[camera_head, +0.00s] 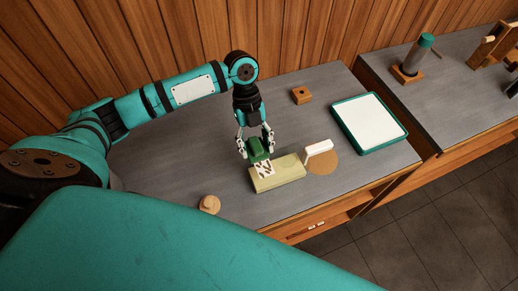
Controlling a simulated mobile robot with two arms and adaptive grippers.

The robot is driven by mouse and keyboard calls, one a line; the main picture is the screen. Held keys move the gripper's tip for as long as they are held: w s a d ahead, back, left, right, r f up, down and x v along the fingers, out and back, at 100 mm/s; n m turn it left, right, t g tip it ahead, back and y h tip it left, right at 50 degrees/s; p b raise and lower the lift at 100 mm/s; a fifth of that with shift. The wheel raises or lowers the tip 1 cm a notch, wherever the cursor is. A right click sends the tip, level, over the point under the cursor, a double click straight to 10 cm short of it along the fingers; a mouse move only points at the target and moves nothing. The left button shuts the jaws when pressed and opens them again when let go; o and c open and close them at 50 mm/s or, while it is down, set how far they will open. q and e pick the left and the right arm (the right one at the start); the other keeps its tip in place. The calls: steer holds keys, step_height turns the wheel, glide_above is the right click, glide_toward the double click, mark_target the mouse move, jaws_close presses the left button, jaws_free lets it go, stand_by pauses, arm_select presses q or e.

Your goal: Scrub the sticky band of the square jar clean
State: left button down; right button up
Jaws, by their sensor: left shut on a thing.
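The square jar (280,174) shows as a long pale yellow-green block lying on the grey table. A whitish band with brown marks (264,170) sits near its left end. My left gripper (256,147) points down just above that end, its fingers closed around a dark green block (258,150). The green block's lower side is close to the marked band; I cannot tell whether they touch. My right gripper is not in view.
A round tan disc (323,164) and a white bar (319,149) are right of the jar. A second table (455,92) holds a green-topped cylinder (417,54).

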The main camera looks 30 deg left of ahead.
mark_target(264, 177)
arm_select(q)
step_height(264, 177, down, 3)
steer(key=shift+d+r+b, duration=0.1)
steer(key=shift+b, duration=0.9)
steer(key=shift+s+d+r+p, duration=0.4)
steer(key=shift+r+p, duration=0.15)
steer(key=shift+p, duration=0.4)
steer(key=s+d+p, duration=0.2)
steer(key=d, duration=0.1)
steer(key=shift+s, duration=0.4)
steer(key=shift+s+d+f, duration=0.2)
steer(key=shift+s+d, duration=0.1)
steer(key=shift+d, duration=0.1)
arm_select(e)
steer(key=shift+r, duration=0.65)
arm_select(q)
steer(key=c, duration=1.1)
jaws_free()
steer(key=shift+c, duration=0.2)
jaws_close()
